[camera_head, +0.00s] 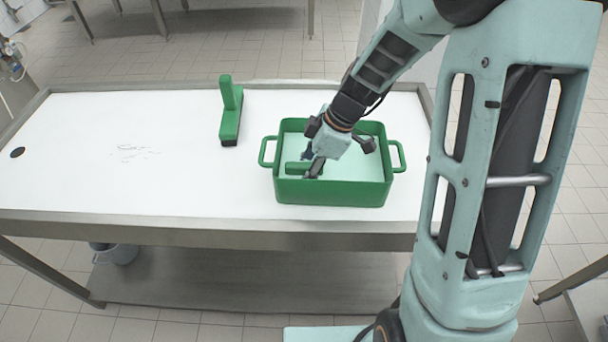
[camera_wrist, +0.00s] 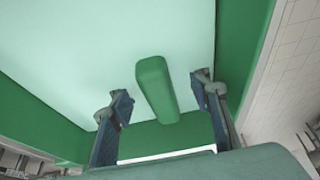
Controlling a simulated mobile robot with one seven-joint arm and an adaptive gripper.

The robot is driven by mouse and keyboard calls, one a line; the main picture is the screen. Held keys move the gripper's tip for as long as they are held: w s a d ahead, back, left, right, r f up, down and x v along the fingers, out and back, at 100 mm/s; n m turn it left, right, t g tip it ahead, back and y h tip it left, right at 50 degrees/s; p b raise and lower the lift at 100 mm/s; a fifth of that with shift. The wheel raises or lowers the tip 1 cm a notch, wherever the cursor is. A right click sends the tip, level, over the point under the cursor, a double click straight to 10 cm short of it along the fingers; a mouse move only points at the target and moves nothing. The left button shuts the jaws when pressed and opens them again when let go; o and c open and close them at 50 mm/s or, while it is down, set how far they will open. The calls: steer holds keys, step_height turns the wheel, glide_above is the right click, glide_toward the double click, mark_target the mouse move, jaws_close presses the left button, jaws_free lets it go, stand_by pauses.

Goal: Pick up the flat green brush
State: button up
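A green brush (camera_head: 297,168) lies in the left part of the green tub (camera_head: 330,192), partly hidden by my gripper (camera_head: 338,160) in the head view. In the wrist view, a green handle-like bar (camera_wrist: 157,90) stands between the two spread fingers of my gripper (camera_wrist: 162,90), with visible gaps on both sides. My gripper is open and empty, reaching down into the tub. A second green brush (camera_head: 231,112) with an upright handle stands on the table outside the tub.
The tub has high walls and a loop handle on each side; its pale floor (camera_wrist: 60,40) is otherwise largely clear. It stands near the right end of a white table (camera_head: 120,180) with a raised metal rim.

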mark_target(304, 164)
steer(key=c, duration=0.7)
steer(key=shift+r, duration=0.1)
steer(key=shift+c, duration=0.2)
step_height(304, 164, up, 18)
steer(key=p, duration=0.1)
steer(key=o, duration=0.9)
steer(key=c, duration=0.5)
